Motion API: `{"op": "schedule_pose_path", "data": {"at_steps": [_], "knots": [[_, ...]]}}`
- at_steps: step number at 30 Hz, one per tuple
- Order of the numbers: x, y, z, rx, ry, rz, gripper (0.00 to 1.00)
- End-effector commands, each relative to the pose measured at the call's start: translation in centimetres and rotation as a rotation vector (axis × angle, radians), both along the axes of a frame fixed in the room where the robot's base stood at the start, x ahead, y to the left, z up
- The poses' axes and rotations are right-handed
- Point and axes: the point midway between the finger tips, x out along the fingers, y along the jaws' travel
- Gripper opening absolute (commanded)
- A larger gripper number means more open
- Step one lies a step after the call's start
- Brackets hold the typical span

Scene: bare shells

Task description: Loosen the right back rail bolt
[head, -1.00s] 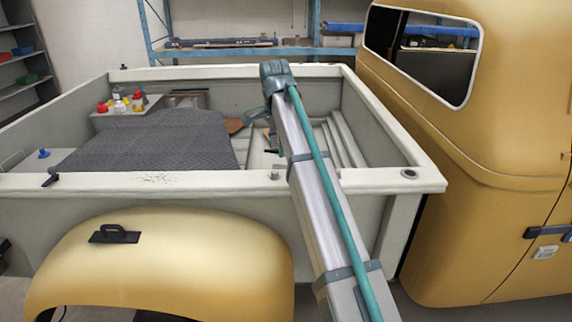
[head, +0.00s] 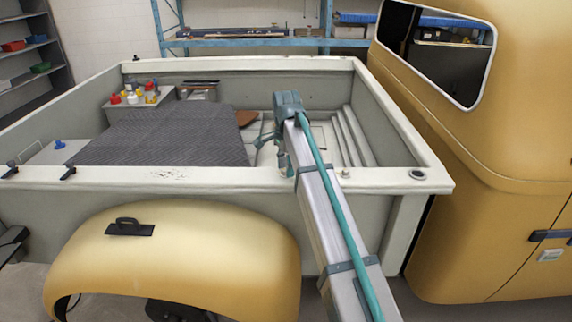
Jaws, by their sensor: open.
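The pickup bed's near rail (head: 220,181) runs across the picture. Black bolt-like fittings (head: 68,173) sit on it toward the left, with another (head: 10,172) at its left end. A small grey knob (head: 345,172) stands on the same rail just right of my arm. I cannot tell for certain which is the right back rail bolt. My gripper (head: 284,166) hangs at the end of the arm, pointing down at the near rail's inner edge, right of the black fittings. It is open with nothing seen in it; its fingertips are small, and contact with the rail is unclear.
A dark mat (head: 165,138) covers much of the bed floor. Colored caps (head: 140,94) stand on a box at the back left; a blue cap (head: 59,144) is nearer. The yellow cab (head: 500,150) rises at right. A black handle (head: 128,226) sits on the fender.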

Motion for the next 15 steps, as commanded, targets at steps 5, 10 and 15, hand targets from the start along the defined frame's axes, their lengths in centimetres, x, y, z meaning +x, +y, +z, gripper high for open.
{"op": "schedule_pose_path", "data": {"at_steps": [5, 10, 15], "knots": [[-0.01, -0.01, -0.41, 0.001, -0.001, 0.000, 0.47], [0.01, 0.00, -0.42, 0.001, -0.001, 0.000, 0.47], [0.01, 0.01, -0.41, 0.001, -0.001, 0.000, 0.22]]}}
